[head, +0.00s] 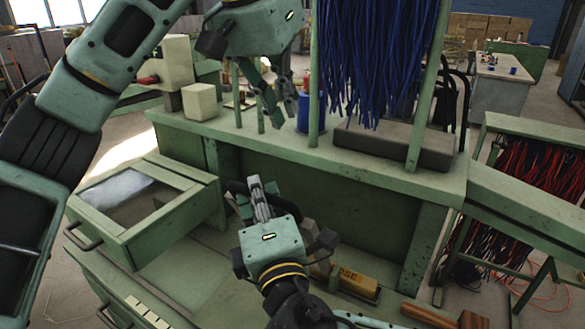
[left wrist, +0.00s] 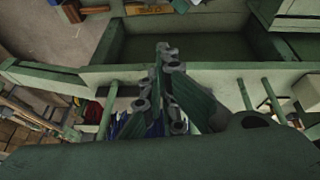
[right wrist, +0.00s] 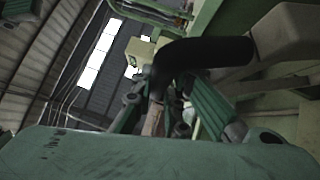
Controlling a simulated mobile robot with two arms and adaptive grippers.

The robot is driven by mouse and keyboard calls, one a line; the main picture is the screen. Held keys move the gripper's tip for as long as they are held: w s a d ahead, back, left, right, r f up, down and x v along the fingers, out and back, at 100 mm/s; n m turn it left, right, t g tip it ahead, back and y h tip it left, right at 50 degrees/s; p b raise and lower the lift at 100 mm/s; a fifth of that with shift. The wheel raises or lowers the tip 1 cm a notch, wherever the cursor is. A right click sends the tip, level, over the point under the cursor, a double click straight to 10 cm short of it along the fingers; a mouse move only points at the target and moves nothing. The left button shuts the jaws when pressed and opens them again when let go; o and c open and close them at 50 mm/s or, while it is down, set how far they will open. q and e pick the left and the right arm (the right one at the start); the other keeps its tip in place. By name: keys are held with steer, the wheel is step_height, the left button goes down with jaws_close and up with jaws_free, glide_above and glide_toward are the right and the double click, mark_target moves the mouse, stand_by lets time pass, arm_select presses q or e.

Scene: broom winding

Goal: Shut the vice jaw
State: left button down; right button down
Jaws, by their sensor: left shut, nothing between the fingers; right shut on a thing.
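My right gripper (head: 262,188) is low in front of the bench, pointing away toward its recess. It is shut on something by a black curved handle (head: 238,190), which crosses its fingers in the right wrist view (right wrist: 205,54). I cannot tell for sure whether this handle belongs to the vice. A vice jaw is not clearly seen; my grippers may hide it. My left gripper (head: 278,112) hangs above the bench top, pointing down, shut and empty. It also shows in the left wrist view (left wrist: 166,62).
Blue bristles (head: 372,50) hang between green posts beside my left gripper. A drawer (head: 150,215) stands open at left.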

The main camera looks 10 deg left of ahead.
arm_select(q)
steer(key=shift+y, duration=0.4)
steer(key=shift+s+d+f, duration=0.15)
steer(key=shift+d+f, duration=0.05)
steer(key=shift+f, duration=1.7)
steer(key=shift+s+d+f, duration=0.15)
steer(key=shift+f, duration=1.75)
steer(key=shift+s+d+f, duration=0.15)
steer(key=shift+d+f, duration=0.05)
steer(key=shift+f, duration=1.7)
